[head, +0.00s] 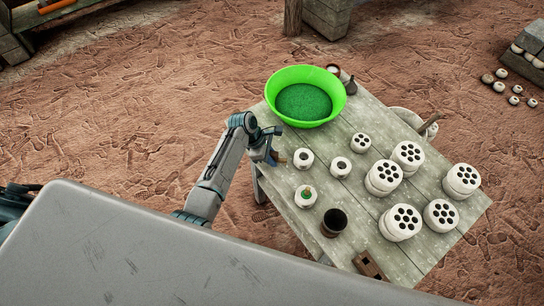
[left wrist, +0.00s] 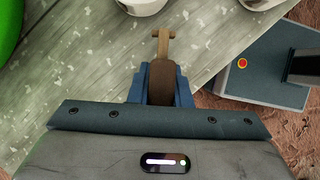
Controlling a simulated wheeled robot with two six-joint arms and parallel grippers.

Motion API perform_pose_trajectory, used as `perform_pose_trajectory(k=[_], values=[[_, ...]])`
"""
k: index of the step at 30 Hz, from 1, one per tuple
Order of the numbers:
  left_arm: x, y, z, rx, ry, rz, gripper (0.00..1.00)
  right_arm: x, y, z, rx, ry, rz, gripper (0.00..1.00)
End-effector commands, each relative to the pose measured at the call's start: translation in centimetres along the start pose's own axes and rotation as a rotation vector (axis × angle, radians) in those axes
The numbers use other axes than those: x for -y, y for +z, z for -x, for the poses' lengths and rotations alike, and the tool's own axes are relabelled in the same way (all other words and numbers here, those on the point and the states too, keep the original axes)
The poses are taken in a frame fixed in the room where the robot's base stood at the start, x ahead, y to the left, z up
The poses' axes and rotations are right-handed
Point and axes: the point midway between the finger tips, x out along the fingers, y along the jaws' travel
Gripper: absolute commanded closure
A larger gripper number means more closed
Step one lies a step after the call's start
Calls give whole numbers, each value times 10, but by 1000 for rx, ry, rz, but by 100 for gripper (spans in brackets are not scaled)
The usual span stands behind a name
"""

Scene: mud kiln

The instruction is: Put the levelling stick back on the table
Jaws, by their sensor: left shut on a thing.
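My left gripper (head: 270,153) is at the left edge of the table (head: 350,226), just below the green bowl. It is shut on the levelling stick (left wrist: 163,58), a small brown wooden piece with a short crossbar at its tip. In the left wrist view the stick points up the picture from between the blue fingers (left wrist: 161,84), over the table's edge. In the head view only a little of the stick (head: 281,159) shows, beside a small white ring-shaped piece (head: 304,157). I cannot tell whether the stick touches the table. My right gripper is not in view.
A bright green bowl (head: 277,109) of green grains stands at the table's far corner. Several white pierced cylinders (head: 462,181) fill the right side. A dark cup (head: 334,222) and a brown wooden block (head: 368,265) stand near the front. Bare wood shows between them.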

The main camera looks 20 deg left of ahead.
Motion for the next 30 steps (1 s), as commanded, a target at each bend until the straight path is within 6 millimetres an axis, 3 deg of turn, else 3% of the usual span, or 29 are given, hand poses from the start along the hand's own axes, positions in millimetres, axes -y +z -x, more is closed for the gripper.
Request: perform_pose_trajectory(k=[11, 12, 15, 25, 30], values=[[0, -4, -7, 0, 0, -1, 100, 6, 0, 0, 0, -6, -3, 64], [0, -4, -7, 0, 0, -1, 75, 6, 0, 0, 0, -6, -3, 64], [0, -4, -7, 0, 0, -1, 61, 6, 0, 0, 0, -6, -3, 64], [0, -2, -4, 0, 1, -1, 61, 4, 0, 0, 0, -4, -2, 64], [-1, 0, 19, -2, 4, -2, 61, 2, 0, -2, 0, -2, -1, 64]])
